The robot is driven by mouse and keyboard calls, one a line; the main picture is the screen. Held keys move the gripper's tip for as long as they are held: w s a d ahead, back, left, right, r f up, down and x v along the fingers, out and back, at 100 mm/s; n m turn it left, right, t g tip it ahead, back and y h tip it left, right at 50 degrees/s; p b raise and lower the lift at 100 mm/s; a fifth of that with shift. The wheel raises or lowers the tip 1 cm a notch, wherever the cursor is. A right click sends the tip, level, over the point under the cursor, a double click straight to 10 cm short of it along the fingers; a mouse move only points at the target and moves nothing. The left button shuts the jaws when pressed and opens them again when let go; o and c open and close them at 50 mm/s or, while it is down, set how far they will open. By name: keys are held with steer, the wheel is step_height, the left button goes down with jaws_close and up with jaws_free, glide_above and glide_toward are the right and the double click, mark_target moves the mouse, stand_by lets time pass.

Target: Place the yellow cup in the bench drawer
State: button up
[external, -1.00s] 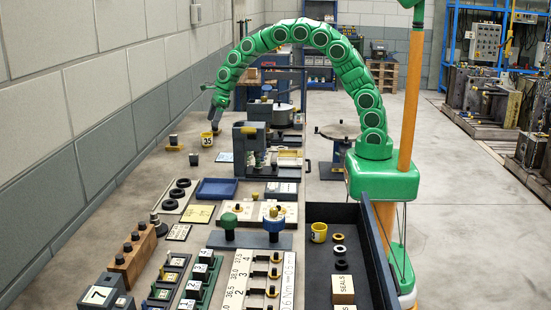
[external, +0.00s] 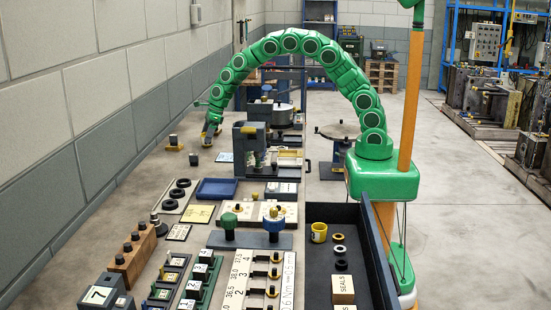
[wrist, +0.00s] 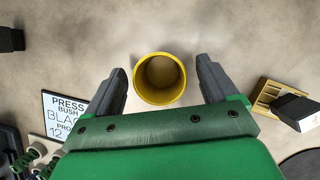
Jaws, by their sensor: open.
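A yellow cup (wrist: 160,80) stands upright on the bench in the wrist view, its open mouth towards the camera. My gripper (wrist: 161,70) is open, with one dark finger on each side of the cup and gaps between. In the external view my gripper (external: 210,133) is low over the far left of the bench and hides the cup there. The bench drawer (external: 340,212) appears to be the open dark box at the right front. Another yellow cup (external: 319,232) with a marking stands in it.
The drawer also holds rings (external: 340,250) and a SEALS block (external: 343,289). A yellow-and-dark block (external: 173,144) and a small dark block (external: 194,159) are near my gripper. A dark press-like fixture (external: 248,148) and a blue tray (external: 216,189) stand on the bench.

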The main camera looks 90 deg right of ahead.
steer(key=shift+w+f, duration=0.15)
steer(key=shift+f, duration=0.15)
steer(key=shift+c, duration=0.5)
steer(key=c, duration=1.1)
steer(key=shift+r, duration=1.8)
steer(key=s+r, duration=0.9)
steer(key=s, duration=0.5)
steer(key=shift+a+r, duration=0.2)
steer(key=shift+a, duration=0.15)
